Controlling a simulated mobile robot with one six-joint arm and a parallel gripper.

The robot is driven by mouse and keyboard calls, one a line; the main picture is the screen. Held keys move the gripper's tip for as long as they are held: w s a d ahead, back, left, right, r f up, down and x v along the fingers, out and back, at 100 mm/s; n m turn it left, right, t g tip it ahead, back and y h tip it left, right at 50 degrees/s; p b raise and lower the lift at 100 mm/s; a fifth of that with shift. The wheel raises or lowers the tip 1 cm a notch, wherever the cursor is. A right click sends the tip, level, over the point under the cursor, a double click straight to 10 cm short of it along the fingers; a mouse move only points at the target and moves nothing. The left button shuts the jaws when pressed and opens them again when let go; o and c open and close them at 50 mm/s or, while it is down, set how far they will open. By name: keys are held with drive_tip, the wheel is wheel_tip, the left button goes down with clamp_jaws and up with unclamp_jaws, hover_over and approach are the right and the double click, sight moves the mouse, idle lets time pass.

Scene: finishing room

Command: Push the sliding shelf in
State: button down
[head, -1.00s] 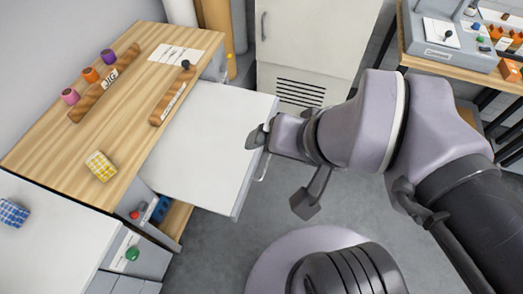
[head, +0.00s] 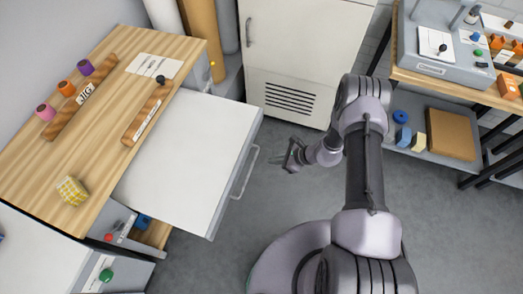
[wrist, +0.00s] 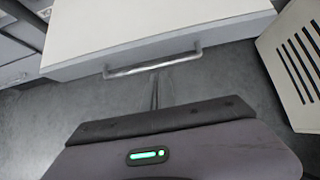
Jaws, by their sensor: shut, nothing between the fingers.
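The sliding shelf (head: 190,155) is a white panel pulled out from under the wooden worktop, sticking out to the right. Its front has a bar handle (head: 245,172). In the wrist view the shelf (wrist: 150,22) spans the top, with the handle (wrist: 152,61) across its front face. My gripper (head: 291,156) is shut and empty, to the right of the handle with a gap between them in the head view. In the wrist view its thin dark fingers (wrist: 155,92) point at the middle of the handle.
A white cabinet (head: 300,45) with a vent stands behind. A bench (head: 450,80) is at the right. Grey floor is open around the handle.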

drive_tip(key=b+x, duration=0.1)
drive_tip(key=x, duration=0.3)
drive_tip(key=a+r+b+x, duration=0.1)
drive_tip(key=x, duration=0.3)
drive_tip(key=b+x, duration=0.2)
drive_tip(key=x, duration=0.2)
drive_tip(key=shift+w+a+r, duration=0.15)
drive_tip(key=shift+a+r, duration=0.15)
drive_tip(key=shift+a, duration=0.05)
drive_tip(key=shift+w+a+r, duration=0.1)
drive_tip(key=shift+w+a, duration=0.05)
drive_tip(key=shift+a, duration=0.3)
